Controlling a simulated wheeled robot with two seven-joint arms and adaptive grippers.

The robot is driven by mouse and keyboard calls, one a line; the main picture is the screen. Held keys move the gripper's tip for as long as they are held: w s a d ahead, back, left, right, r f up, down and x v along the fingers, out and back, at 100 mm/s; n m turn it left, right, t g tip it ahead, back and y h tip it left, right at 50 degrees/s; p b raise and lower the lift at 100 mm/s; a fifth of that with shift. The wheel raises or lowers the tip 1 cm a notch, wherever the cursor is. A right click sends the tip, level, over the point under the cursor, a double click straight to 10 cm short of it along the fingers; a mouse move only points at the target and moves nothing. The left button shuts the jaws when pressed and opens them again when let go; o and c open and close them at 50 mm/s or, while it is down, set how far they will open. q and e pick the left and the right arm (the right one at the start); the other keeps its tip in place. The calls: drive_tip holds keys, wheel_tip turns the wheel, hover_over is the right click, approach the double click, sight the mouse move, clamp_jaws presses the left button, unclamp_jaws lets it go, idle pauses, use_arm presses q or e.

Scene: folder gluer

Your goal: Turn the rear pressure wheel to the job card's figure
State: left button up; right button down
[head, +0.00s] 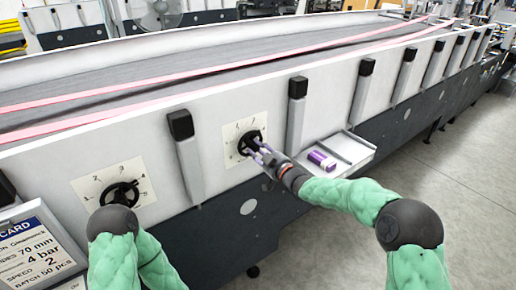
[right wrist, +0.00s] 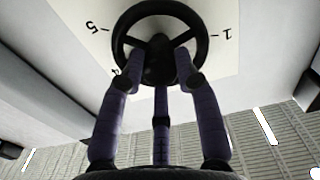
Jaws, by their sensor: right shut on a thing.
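A black handwheel (head: 250,142) sits on a cream dial plate on the machine's white side wall. My right gripper (head: 257,149) is at it, with its purple fingers shut on the wheel. In the right wrist view the fingers reach the rim and hub of the wheel (right wrist: 160,45). The figures 5, 4 and 1 appear upside down around it, the 4 partly hidden by a finger. I cannot read which figure the wheel points to. The job card (head: 38,248) at lower left shows 70 mm, 4 bar, speed 2. My left gripper is out of view.
A second black wheel (head: 121,194) with a numbered dial is at the left, behind my left arm. A white tray (head: 345,149) holding a purple-and-white item (head: 322,160) juts out right of the gripped wheel. Black-capped posts (head: 297,110) line the wall. Floor is clear at right.

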drive_tip(key=shift+f+m, duration=0.25)
drive_tip(key=shift+m, duration=0.15)
drive_tip(key=c, duration=0.9)
unclamp_jaws()
drive_tip(key=shift+s+d+r, duration=0.1)
drive_tip(key=shift+r, duration=0.05)
drive_tip(key=v, duration=1.1)
drive_tip(key=shift+s+d, duration=0.2)
drive_tip(key=shift+s, duration=0.1)
